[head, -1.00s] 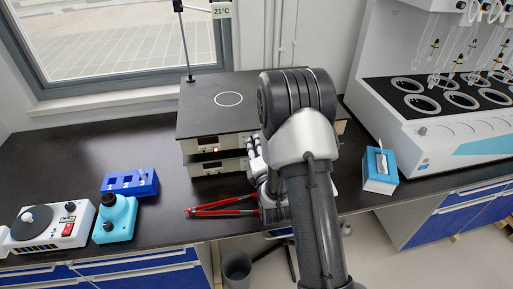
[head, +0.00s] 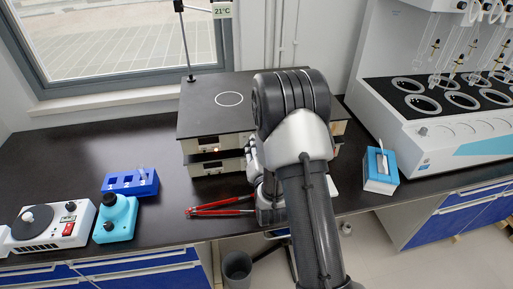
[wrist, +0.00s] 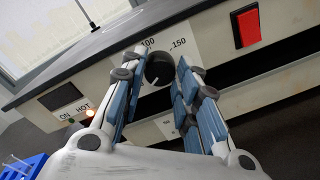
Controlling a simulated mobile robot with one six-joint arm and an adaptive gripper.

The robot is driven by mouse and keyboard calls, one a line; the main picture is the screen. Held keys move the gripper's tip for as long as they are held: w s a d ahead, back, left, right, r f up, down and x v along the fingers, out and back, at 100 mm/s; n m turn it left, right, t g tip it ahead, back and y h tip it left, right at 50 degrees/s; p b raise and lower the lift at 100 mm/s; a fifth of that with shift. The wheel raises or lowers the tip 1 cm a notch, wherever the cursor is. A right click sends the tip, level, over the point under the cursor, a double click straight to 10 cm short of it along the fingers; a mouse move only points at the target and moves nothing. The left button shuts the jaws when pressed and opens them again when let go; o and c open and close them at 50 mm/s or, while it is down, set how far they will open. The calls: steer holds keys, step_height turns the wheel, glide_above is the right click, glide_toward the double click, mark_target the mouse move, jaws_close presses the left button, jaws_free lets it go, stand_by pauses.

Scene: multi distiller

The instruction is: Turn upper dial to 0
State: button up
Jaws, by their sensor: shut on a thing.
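The upper dial (wrist: 159,67) is a dark round knob on the front panel of the upper hot plate (head: 215,145), with "100" and "150" printed above it in the wrist view. A small pale mark shows near the knob's lower edge. My gripper (wrist: 160,75) has its blue-padded fingers on both sides of the knob and is shut on it. In the head view my gripper (head: 253,152) is at the front of the stacked plates, partly behind my arm, which hides the dial there. The 0 mark is not readable.
Below is the lower unit (head: 213,166). Red-handled tongs (head: 222,207) lie in front. A blue tissue box (head: 379,172) stands to the right.

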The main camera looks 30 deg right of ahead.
steer(key=shift+w+r, duration=0.1)
steer(key=shift+r, duration=0.05)
steer(key=o, duration=1.1)
steer(key=shift+c, duration=0.2)
steer(key=v, duration=0.7)
steer(key=shift+s, duration=0.3)
